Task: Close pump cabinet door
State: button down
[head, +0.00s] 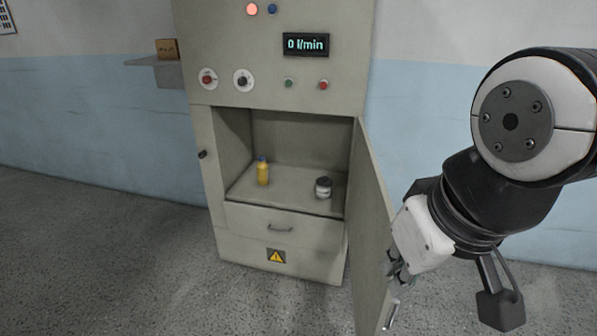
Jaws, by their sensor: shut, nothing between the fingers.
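The pump cabinet (281,222) stands against the wall in the head view, with its compartment open. Its door (371,226) is hinged on the right and swung wide open toward me. A metal handle (391,315) shows low on the door's free edge. My gripper (394,285) is shut and empty at the right side of the door, close to its outer face near the free edge. Whether the fingers touch the door I cannot tell. The fingertips are small and partly hidden.
Inside the compartment stand a yellow bottle (262,172) and a small jar with a dark lid (323,188). A wall shelf (158,72) holds a small box (167,49). The floor at left is clear.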

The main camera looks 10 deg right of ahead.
aim_at(371, 211)
jog(key=k+l+u, duration=0.1)
jog(key=l+u, duration=0.4)
jog(key=l, duration=1.7)
jog(key=k+l+z, duration=0.2)
jog(key=k, duration=0.5)
jog(key=j, duration=0.1)
